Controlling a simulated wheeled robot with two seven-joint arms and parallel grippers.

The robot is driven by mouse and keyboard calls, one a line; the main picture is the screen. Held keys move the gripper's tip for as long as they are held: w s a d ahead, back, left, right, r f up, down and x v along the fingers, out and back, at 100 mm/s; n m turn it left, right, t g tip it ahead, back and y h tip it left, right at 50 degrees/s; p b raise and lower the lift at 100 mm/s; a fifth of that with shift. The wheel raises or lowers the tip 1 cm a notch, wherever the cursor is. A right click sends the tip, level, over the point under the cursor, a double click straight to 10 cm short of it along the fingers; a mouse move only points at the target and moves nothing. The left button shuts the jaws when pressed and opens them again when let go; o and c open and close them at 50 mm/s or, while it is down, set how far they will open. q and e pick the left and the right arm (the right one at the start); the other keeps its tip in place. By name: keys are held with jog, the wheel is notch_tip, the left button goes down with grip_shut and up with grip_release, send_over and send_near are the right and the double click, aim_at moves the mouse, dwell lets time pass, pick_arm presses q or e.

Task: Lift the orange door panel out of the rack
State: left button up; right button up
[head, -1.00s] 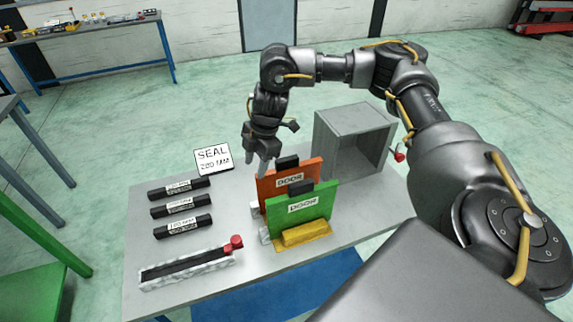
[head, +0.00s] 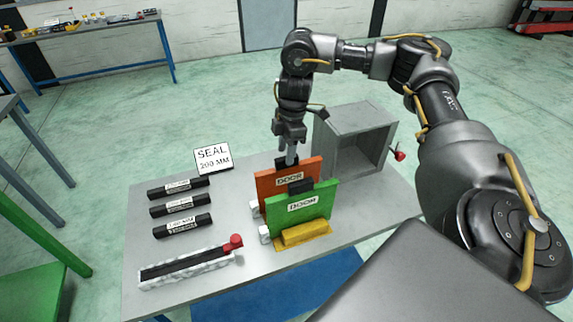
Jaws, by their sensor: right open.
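The orange door panel (head: 270,184) stands upright in the rack, behind the green door panel (head: 285,215). It carries a DOOR label, and a black handle block (head: 282,163) sits on its top edge. The green panel covers much of its lower right part. A yellow block (head: 301,235) of the rack shows in front of the green panel. My right gripper (head: 291,159) points down right at the orange panel's handle with its fingers open; whether they touch the handle cannot be made out. My left gripper is not in view.
A grey open box (head: 354,140) with a red knob stands close behind and right of the panels. Several black seal bars (head: 181,206) and a SEAL 200 MM sign (head: 213,159) lie to the left. A tray with a red knob (head: 185,268) lies at the front left of the table.

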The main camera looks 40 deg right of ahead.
aim_at(284, 165)
jog(key=shift+s+a+f+p, duration=0.1)
jog(key=shift+a+f+p, duration=0.15)
jog(key=shift+f, duration=1.05)
jog(key=shift+a+f+p, duration=0.15)
jog(key=shift+a+f, duration=0.1)
jog(key=shift+f, duration=1.05)
grip_shut()
jog(key=shift+r, duration=0.1)
